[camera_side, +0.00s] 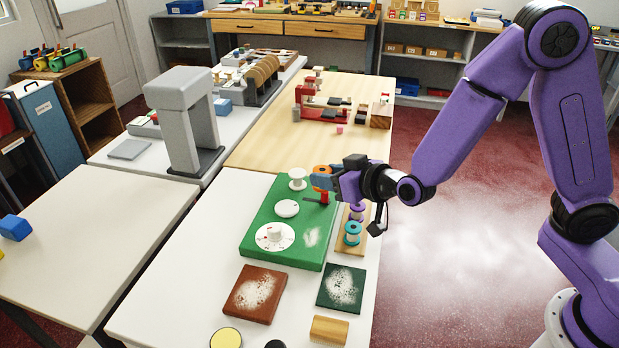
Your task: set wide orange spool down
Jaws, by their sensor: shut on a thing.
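The wide orange spool (321,177) is at the tips of my gripper (326,178), which is shut on it. The gripper reaches in from the right, over the far right part of the green board (262,210). The jaws hide part of the spool. I cannot tell whether the spool touches anything below it. A small red piece (324,198) shows just under the gripper on the board.
A white spool (297,179), a white disc (287,208) and a white dial (275,236) are on the board. A wooden rack (350,236) with teal (352,232) and purple (357,212) spools stands right of it. Brown (254,294) and dark green (341,288) swatches lie in front.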

